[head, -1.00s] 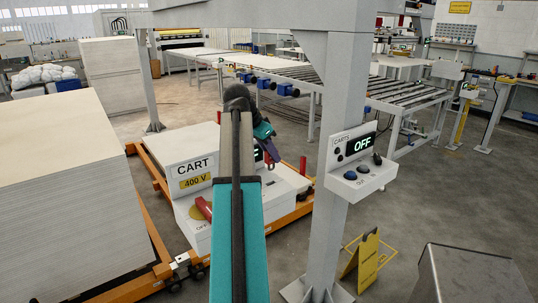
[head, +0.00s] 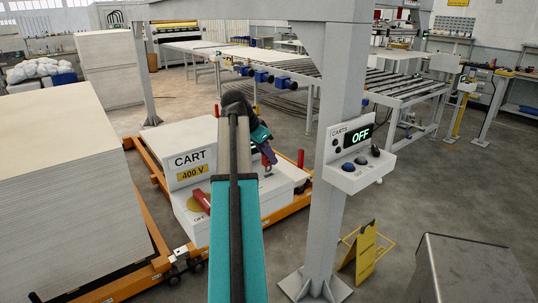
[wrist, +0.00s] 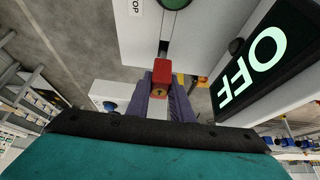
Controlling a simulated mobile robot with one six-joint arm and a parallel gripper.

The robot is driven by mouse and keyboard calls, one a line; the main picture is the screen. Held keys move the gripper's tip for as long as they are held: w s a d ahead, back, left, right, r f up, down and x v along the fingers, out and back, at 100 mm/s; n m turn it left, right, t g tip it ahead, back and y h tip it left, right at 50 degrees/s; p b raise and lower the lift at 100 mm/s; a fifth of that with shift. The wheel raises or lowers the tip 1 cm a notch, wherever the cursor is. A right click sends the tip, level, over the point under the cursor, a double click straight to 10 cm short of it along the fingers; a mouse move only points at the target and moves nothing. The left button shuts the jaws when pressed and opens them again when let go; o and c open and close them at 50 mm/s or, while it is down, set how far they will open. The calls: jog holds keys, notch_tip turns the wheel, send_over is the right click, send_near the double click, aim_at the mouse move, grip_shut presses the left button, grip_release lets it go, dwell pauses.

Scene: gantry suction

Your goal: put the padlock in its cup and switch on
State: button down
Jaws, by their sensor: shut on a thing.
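My gripper (wrist: 165,95) has purple fingers, shut on a red padlock (wrist: 160,82) with its keyhole showing. In the head view my gripper (head: 268,155) is over the right part of the white cart box (head: 200,175), beside a display mostly hidden by my arm. In the wrist view that display (wrist: 262,60) reads OFF.
A red lever (head: 203,197) is on the cart box, left of my arm. The grey column (head: 325,220) stands right of my gripper. A tall board stack (head: 75,210) is at left. A yellow floor sign (head: 365,250) and a metal box (head: 470,265) are at right.

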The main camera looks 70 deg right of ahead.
aim_at(268, 165)
jog(key=shift+f+b, duration=0.7)
jog(key=shift+f, duration=1.35)
jog(key=c, duration=1.5)
grip_release()
jog(key=shift+b+v, duration=0.7)
jog(key=shift+v, duration=6.2)
